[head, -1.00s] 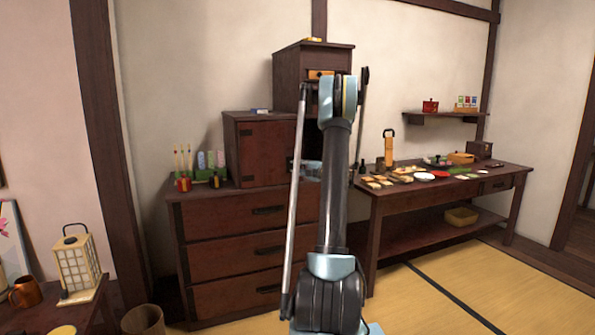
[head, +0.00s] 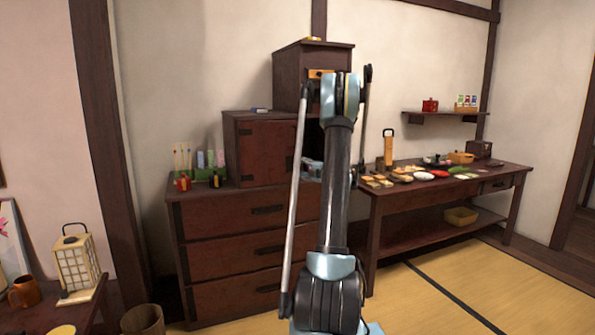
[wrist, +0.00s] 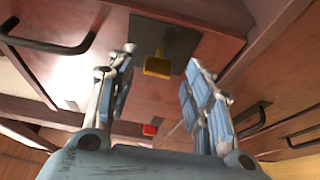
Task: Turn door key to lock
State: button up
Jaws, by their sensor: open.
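A yellow key (wrist: 157,66) sits on a dark lock plate (wrist: 178,38) on a reddish wooden door face in the wrist view. My gripper (wrist: 160,57) is open, with one finger on each side of the key and no clear contact with it. In the head view my arm hides the key and most of my gripper; only a small part of it shows beside the red-brown cabinet (head: 265,150). The key's exact turn angle is hard to tell.
Dark bar handles (wrist: 45,45) stick out from the wood near my gripper. A chest of drawers (head: 235,225) stands under the cabinet. A long table (head: 430,184) with food stands to the right. A lantern (head: 76,265) is at left. Tatami floor (head: 480,285) is clear in front.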

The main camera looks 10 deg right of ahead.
jog(key=v, duration=1)
notch_tip(320, 180, up, 13)
jog(key=s+m+t+h, duration=0.2)
jog(key=m+t+h, duration=0.35)
jog(key=m, duration=0.25)
jog(key=s+r+m+g+h, duration=0.2)
jog(key=s+m+g+h, duration=0.1)
jog(key=s+m+h, duration=0.6)
jog(key=s+a+f+m+g+y, duration=0.1)
jog(key=s+a+f+m+g, duration=0.1)
jog(key=s+a+f+g, duration=0.3)
jog(key=s+a+f+m+g+y, duration=0.2)
jog(key=s+a+f+g, duration=0.3)
jog(key=s+f, duration=0.9)
jog(key=s+a+f+m+g+y, duration=0.2)
jog(key=s+a+f+g, duration=0.3)
jog(key=s, duration=1.8)
notch_tip(320, 180, down, 5)
jog(key=a+m, duration=0.1)
jog(key=a, duration=0.1)
jog(key=shift+s+a, duration=0.25)
jog(key=shift+a, duration=0.1)
